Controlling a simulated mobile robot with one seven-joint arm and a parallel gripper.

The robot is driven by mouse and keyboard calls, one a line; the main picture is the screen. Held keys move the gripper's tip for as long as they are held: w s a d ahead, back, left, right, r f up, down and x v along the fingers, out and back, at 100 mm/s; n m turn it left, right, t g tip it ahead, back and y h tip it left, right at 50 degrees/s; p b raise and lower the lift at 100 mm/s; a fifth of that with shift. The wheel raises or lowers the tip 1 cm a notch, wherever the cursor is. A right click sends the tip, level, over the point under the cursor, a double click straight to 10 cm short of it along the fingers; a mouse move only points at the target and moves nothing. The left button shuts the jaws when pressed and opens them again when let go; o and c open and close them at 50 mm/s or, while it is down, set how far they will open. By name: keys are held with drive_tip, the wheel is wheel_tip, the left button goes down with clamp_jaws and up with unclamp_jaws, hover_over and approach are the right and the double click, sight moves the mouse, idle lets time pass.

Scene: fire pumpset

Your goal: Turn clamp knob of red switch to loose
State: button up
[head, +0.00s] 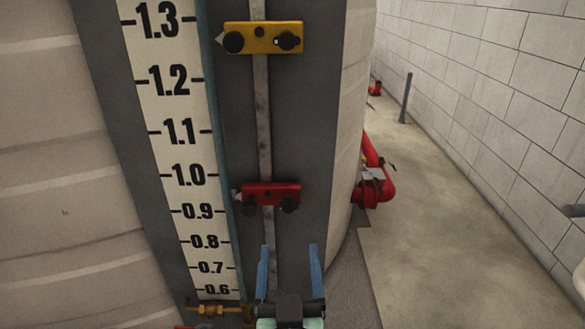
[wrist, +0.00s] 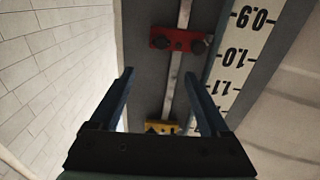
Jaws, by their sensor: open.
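The red switch (head: 271,190) is a flat red block on the vertical rail (head: 262,120), with its pointer between 0.9 and 1.0 on the scale. It has a dark knob at the left (head: 249,207) and another at the right (head: 289,204). I cannot tell which is the clamp knob. My gripper (head: 289,249) is open and empty, with its blue fingers pointing up below the switch, apart from it. The wrist view shows the red switch (wrist: 185,41) upside down, beyond the fingertips of my gripper (wrist: 158,73).
A yellow switch (head: 263,38) sits higher on the rail. The white scale (head: 170,100) runs along its left. Brass fittings (head: 215,309) lie low at the left. Red piping (head: 375,180) stands at the right, with open floor (head: 440,240) up to the block wall.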

sight(289, 207)
drive_tip(key=w, duration=1.3)
drive_tip(key=shift+f+p, duration=0.25)
drive_tip(key=shift+p, duration=0.1)
clamp_jaws()
